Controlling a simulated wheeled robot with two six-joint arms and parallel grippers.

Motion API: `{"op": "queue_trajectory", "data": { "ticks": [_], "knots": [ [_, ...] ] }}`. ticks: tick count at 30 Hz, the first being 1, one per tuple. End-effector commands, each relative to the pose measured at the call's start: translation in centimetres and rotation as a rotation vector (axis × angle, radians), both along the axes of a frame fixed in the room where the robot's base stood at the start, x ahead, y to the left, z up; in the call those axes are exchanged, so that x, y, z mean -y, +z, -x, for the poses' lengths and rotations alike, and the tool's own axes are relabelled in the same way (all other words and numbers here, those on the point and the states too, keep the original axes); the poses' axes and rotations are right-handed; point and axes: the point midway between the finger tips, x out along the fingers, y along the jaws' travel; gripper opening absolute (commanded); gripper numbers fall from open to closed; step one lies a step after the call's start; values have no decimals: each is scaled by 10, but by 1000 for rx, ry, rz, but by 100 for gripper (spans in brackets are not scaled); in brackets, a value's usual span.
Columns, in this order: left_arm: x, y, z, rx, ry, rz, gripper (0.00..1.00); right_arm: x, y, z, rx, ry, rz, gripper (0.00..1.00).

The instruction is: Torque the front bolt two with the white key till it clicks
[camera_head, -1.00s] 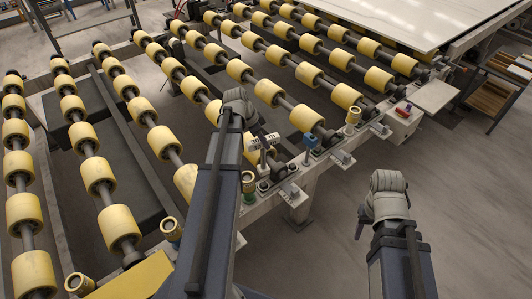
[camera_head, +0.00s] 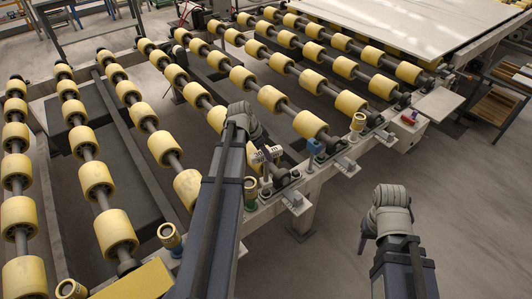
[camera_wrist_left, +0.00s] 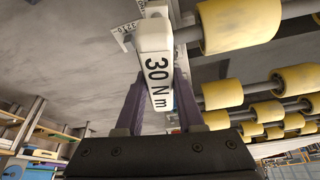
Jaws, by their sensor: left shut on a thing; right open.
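The white key (camera_wrist_left: 157,65), marked "30 Nm", is between the purple fingers of my left gripper (camera_wrist_left: 160,92), which is shut on it. In the head view the key (camera_head: 266,154) shows as a small white head with dark lettering, beside the front rail of the roller table. My left arm hides most of that gripper in the head view. Which bolt is front bolt two, and whether the key touches one, I cannot tell. My right gripper (camera_head: 364,241) is open and empty over the floor at the right; one purple finger shows.
The roller table carries several rows of yellow rollers (camera_head: 308,123). A blue piece (camera_head: 314,147), a green piece (camera_head: 250,188) and brass-coloured cups (camera_head: 358,121) stand along its front rail. The floor (camera_head: 440,200) around my right arm is clear.

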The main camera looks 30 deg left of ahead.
Motion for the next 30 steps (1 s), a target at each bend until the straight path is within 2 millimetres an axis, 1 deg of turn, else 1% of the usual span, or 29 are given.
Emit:
{"op": "queue_trajectory", "data": {
  "ticks": [1, 15, 20, 30],
  "knots": [
    [0, -6, 0, 0, 0, 0, 0, 0, -6, 0, 0, 0, 0, 50],
    [0, -39, 0, 1, 0, 1, 0, 0, -39, 0, 0, 0, 0, 50],
    [0, -42, 0, 1, 0, 1, 0, 0, -42, 0, 0, 0, 0, 50],
    [0, -41, 0, 1, 0, 1, 0, 0, -41, 0, 0, 0, 0, 50]
  ]
}}
